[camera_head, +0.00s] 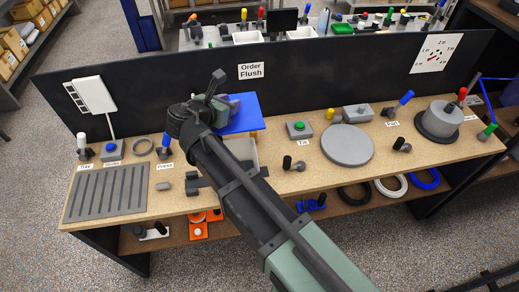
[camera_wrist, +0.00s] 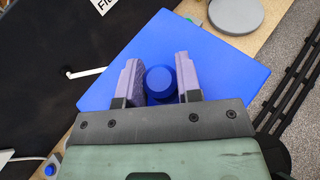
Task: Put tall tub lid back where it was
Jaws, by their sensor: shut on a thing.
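The tall tub lid is a flat blue plate (camera_head: 245,114) with a round blue knob, and it fills the middle of the wrist view (camera_wrist: 225,75). My gripper (camera_wrist: 158,72) has its two purple-grey fingers on either side of the knob and is shut on it. In the head view my gripper (camera_head: 226,104) is at the lid, against the black back panel. A pale grey open tub (camera_head: 243,150) stands on the bench just below the lid in that view, partly hidden by my arm. I cannot tell the exact gap between lid and tub.
A slatted grey rack (camera_head: 108,193) lies at the bench's left. A grey disc (camera_head: 347,145), a green-button box (camera_head: 299,130) and a grey reel (camera_head: 438,120) stand to the right. The black back panel (camera_head: 330,75) rises behind the bench. Small knobbed parts lie near the front.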

